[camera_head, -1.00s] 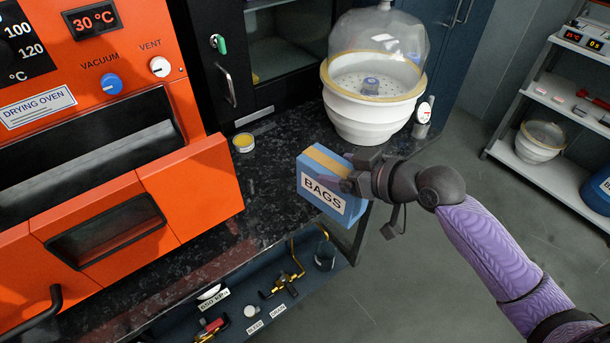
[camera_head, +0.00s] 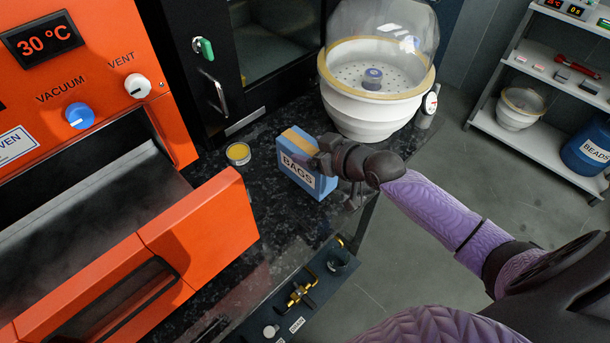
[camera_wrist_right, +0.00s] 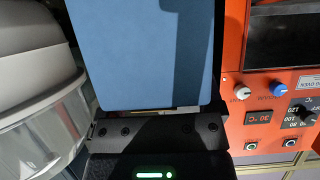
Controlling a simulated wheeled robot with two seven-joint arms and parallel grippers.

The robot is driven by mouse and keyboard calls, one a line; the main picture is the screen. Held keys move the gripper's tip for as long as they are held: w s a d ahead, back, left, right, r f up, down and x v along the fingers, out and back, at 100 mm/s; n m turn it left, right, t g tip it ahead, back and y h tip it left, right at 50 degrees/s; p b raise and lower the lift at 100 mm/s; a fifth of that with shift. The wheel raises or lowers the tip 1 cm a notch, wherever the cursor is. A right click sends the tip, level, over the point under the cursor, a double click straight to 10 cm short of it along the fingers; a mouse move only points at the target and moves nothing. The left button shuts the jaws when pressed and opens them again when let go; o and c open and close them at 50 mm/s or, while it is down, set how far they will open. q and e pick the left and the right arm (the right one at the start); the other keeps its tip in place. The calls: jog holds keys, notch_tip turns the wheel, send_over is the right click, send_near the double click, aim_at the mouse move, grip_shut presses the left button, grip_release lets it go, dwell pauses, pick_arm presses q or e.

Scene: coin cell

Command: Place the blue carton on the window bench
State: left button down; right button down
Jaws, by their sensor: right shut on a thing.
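The blue carton (camera_head: 302,180), with a yellow-tan top and a white label reading "BAGS", is at the right edge of a dark speckled bench top (camera_head: 262,197). My right gripper (camera_head: 322,162) is shut on the carton's right end. I cannot tell whether the carton's bottom touches the bench top. In the right wrist view the carton's blue face (camera_wrist_right: 135,55) fills the space ahead of the gripper (camera_wrist_right: 155,125). My left gripper is not in view. I cannot tell whether this dark bench is the window bench.
A white desiccator with a clear dome (camera_head: 375,95) stands just behind the carton. A small yellow-lidded tin (camera_head: 238,153) lies to its left. The orange drying oven (camera_head: 190,235) has its door open at left. A shelf rack (camera_head: 545,100) stands at far right.

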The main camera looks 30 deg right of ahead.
notch_tip(320, 180, down, 6)
jog(key=shift+r+b, duration=0.2)
jog(key=shift+b, duration=1)
jog(key=shift+r, duration=0.2)
jog(key=shift+f, duration=0.1)
